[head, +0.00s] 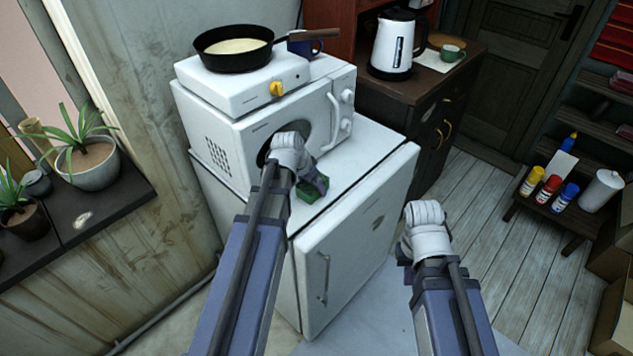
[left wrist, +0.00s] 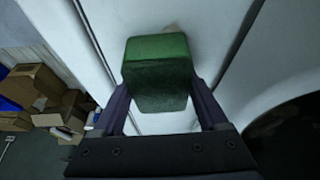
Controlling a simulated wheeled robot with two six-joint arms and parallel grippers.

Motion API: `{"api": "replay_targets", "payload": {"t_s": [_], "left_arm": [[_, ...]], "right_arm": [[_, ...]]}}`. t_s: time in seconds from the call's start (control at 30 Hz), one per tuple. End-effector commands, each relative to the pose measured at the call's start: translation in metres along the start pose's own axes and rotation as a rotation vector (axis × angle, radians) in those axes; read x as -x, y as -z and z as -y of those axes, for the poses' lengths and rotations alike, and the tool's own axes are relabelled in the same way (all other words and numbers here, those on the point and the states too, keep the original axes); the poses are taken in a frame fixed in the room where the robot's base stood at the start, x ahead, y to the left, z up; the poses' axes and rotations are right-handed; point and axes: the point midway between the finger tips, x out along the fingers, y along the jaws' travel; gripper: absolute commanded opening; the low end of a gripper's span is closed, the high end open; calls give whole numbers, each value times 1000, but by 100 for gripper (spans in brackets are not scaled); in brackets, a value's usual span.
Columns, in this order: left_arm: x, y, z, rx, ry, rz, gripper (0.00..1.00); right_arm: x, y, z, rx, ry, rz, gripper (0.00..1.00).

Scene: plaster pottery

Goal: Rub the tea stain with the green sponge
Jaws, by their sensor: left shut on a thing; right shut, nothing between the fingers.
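The green sponge (head: 313,188) is between the fingers of my left gripper (head: 309,178), over the front part of the white fridge top (head: 360,161). In the left wrist view the sponge (left wrist: 158,75) sits between both fingers, close to the white surface; I cannot tell whether it touches. A faint brownish patch, likely the tea stain (left wrist: 172,28), shows just beyond the sponge's far edge. In the head view I cannot see the stain; my left gripper and the sponge cover part of the top. My right gripper (head: 425,215) is shut and empty, right of the fridge.
A white microwave (head: 235,135) stands on the fridge behind the sponge, with a hot plate (head: 240,92) and a frying pan (head: 233,62) on it. The fridge top right of the sponge is clear.

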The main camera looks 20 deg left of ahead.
Motion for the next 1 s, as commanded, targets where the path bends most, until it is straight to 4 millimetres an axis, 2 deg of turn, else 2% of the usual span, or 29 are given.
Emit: {"api": "replay_targets", "payload": {"t_s": [0.1, 0.47, 0.83, 1.0], "left_arm": [[4, -14, 0, 1, 0, 7, 24], [7, -23, 1, 0, 1, 12, 24], [20, -50, 2, 1, 1, 12, 24], [22, -56, 3, 0, 0, 11, 24]], "right_arm": [[-2, 0, 0, 0, 0, 0, 0], [-2, 0, 0, 0, 0, 0, 0], [0, 0, 0, 0, 0, 0, 0], [0, 0, 0, 0, 0, 0, 0]]}}
